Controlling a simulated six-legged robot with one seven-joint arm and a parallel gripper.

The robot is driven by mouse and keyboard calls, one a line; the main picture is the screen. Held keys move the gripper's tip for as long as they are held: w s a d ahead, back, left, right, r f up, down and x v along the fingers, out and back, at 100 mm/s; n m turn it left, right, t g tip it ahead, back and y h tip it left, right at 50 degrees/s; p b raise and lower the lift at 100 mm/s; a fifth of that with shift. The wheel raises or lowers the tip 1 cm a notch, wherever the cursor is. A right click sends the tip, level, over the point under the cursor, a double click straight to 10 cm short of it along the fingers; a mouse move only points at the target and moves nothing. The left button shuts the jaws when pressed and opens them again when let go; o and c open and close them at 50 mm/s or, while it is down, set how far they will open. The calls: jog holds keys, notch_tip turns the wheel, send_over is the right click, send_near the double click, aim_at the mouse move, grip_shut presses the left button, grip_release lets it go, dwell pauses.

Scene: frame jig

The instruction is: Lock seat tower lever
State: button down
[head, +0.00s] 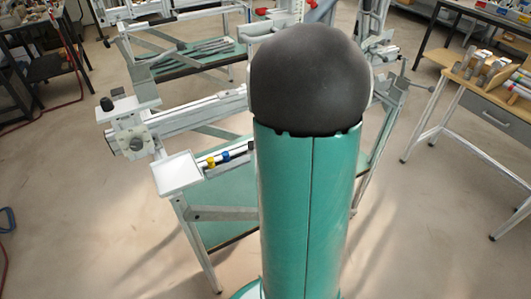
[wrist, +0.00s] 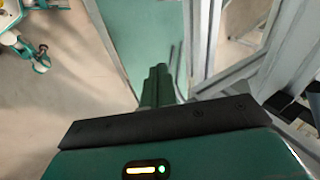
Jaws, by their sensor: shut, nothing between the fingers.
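The frame jig (head: 205,108) stands in the middle of the head view, with white rails and clamps on a grey stand. My green and black arm covers much of its centre and right. Red handles (head: 262,11) show at the top, just left of my arm's black joint; I cannot tell whether one is the seat tower lever. A black knob (head: 107,103) stands on the jig's left end. My gripper (wrist: 160,70) shows only in the wrist view, shut and empty, over the stand's green lower shelf (wrist: 135,28). No lever shows near its fingertips.
A white tray (head: 178,172) sticks out at the jig's near left. Grey frame bars (wrist: 202,50) stand close right of my gripper. A wooden workbench (head: 480,90) is at right, a dark bench (head: 40,65) at left. Floor (head: 90,210) is open at front left.

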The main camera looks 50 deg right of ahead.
jog(key=s+a+r, duration=0.2)
jog(key=a+r, duration=0.3)
jog(key=shift+s+r, duration=0.15)
jog(key=shift+s, duration=0.05)
jog(key=shift+a, duration=0.2)
dwell(0.3)
jog(key=w+a+r+n+y, duration=0.1)
jog(key=a+r+n, duration=0.35)
jog(key=a, duration=0.35)
jog(key=a+r+n+y, duration=0.1)
jog(key=a+r+n, duration=0.3)
jog(key=a+n, duration=0.3)
jog(key=s+a+r+n, duration=0.2)
jog(key=s+a+n, duration=0.1)
jog(key=a, duration=0.3)
jog(key=s+a+r+n, duration=0.3)
jog(key=s+a+n, duration=0.1)
jog(key=a+n, duration=0.2)
jog(key=shift+s+a+t+y, duration=0.25)
jog(key=shift+a+t+y, duration=0.05)
jog(key=shift+a, duration=0.05)
jog(key=shift+r+n, duration=0.1)
jog(key=shift+n, duration=0.15)
